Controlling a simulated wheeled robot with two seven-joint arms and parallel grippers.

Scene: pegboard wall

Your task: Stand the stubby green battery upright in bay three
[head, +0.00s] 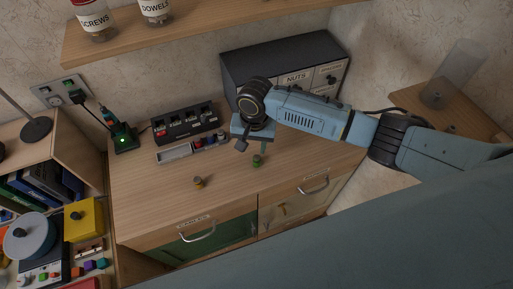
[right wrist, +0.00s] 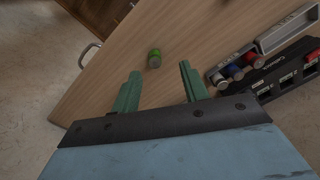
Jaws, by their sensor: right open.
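The stubby green battery (head: 257,160) is on the wooden desk top, near its front edge, and seems to stand on end. It also shows in the right wrist view (right wrist: 154,58), just beyond the gap between my fingertips. My right gripper (head: 251,146) is open and empty above the desk, close to the battery; its green fingers show in the right wrist view (right wrist: 160,78). The black charger with several bays (head: 186,123) stands toward the back of the desk, left of the gripper. Bay numbers are too small to read. My left gripper is out of view.
A small brass-coloured object (head: 198,182) sits front left. A dark drawer cabinet (head: 237,66) stands behind my right arm. A green-lit device (head: 123,140) is at left. The front middle of the desk is mostly clear.

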